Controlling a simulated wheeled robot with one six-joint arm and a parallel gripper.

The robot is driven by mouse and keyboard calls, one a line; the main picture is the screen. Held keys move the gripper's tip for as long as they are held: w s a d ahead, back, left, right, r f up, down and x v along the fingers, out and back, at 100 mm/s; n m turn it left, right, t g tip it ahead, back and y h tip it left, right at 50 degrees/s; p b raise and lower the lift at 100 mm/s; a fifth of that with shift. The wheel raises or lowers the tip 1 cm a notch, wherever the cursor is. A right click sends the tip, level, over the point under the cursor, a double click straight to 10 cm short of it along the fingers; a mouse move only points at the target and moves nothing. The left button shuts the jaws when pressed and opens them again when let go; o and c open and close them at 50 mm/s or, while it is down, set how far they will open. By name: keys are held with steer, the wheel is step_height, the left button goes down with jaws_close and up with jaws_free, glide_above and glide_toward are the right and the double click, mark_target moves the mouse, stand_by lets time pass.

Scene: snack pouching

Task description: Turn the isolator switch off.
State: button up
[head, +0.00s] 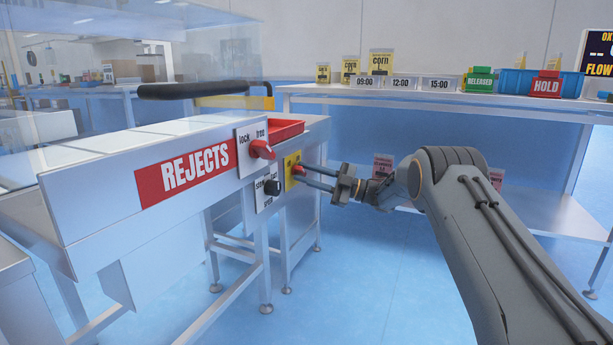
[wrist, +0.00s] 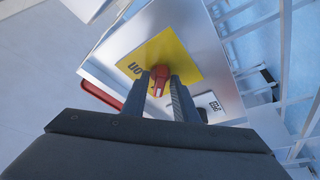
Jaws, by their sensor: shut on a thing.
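The isolator switch is a red knob (head: 298,170) on a yellow plate (head: 289,181) on the side of the steel machine. In the wrist view the red knob (wrist: 158,78) sits between my two fingers, with the yellow plate (wrist: 180,55) behind it. My gripper (head: 305,178) reaches in from the right and is shut on the knob; it also shows in the wrist view (wrist: 160,85). Lettering that reads "on" shows on the plate at the left in the wrist view. The rest of the plate's marking is hidden or too small to read.
Left of the switch are a red lock/free knob (head: 262,149) and a black knob (head: 272,187) on white plates. A red tray (head: 288,132) lies on top. A bench (head: 420,98) with signs and pouches stands behind. The floor between is clear.

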steer(key=o, duration=0.7)
steer(key=shift+d, duration=0.1)
steer(key=p+v, duration=0.1)
steer(key=v, duration=0.6)
steer(key=shift+d+f+p, duration=0.2)
steer(key=shift+d+p, duration=0.15)
